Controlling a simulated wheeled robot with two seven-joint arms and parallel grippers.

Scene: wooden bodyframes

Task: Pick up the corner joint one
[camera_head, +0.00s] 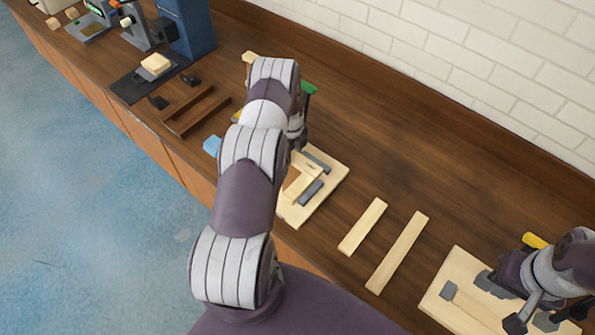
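Light wooden pieces forming a corner (305,187) lie on the left pale board (333,187), between grey blocks (311,193). I cannot tell for certain that this is corner joint one. My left arm crosses the middle of the view and covers the board's left side. My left gripper (297,131) is mostly hidden behind this arm, beyond the board, and its fingers cannot be made out. My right gripper (545,316) is low over the right pale board (461,265), at the lower right. Its dark fingers appear apart, with nothing visible between them.
Two loose wooden strips (363,226) (398,252) lie between the boards. A green-ended item (309,88) is beside my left arm. Brown strips (195,110), a blue object (212,145) and a blue machine (187,27) are left. The bench is clear toward the brick wall.

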